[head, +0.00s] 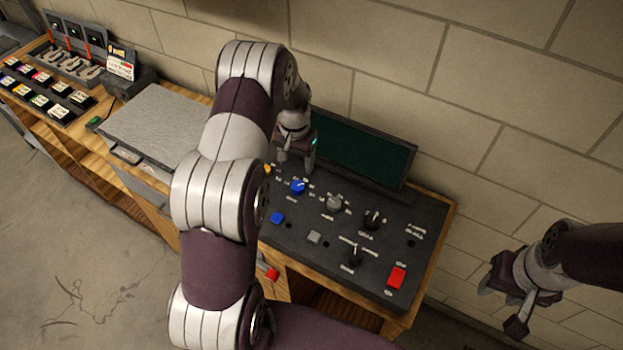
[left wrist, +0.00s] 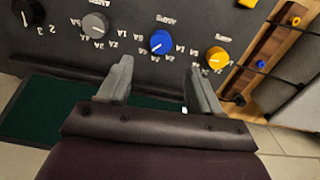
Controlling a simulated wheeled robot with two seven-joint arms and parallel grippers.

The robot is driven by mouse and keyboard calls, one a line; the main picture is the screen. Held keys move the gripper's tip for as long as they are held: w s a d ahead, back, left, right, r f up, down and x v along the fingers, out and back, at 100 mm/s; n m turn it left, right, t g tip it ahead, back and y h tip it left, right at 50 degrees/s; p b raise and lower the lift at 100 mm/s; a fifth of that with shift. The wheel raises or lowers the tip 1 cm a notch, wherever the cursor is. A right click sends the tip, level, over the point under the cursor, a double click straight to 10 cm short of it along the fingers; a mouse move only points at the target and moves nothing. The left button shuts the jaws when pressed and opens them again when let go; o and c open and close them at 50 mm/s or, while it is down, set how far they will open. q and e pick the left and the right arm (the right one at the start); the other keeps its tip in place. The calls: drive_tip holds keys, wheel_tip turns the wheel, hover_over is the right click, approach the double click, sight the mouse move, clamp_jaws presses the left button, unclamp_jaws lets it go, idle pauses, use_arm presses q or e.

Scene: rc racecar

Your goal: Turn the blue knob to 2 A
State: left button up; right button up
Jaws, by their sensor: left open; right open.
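The blue knob (head: 298,187) is on the sloping dark control panel (head: 330,241), among several other knobs. In the left wrist view the blue knob (left wrist: 163,42) appears just beyond and between my fingertips, apart from them. Its white pointer line slants to the lower left there; the labels around it are upside down and too small to read surely. My left gripper (head: 297,161) is open and empty, above the panel near its screen; its two fingers also show in the left wrist view (left wrist: 158,68). My right gripper (head: 500,308) is open and empty, right of the panel.
A yellow knob (left wrist: 217,57) and a grey knob (left wrist: 96,23) flank the blue knob. Black knobs (head: 373,219) and a red switch (head: 397,278) are farther right. The dark green screen (head: 359,149) stands behind the panel. A grey lidded box (head: 155,125) is to the left.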

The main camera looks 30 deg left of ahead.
sight(297, 186)
use_arm(q)
wheel_tip(297, 186, down, 10)
drive_tip(key=p, duration=0.3)
drive_tip(key=shift+w+a+f+p, duration=0.1)
drive_tip(key=shift+a+f+p, duration=0.1)
drive_tip(key=shift+p, duration=0.2)
drive_tip(key=shift+f, duration=0.3)
drive_tip(key=c, duration=1)
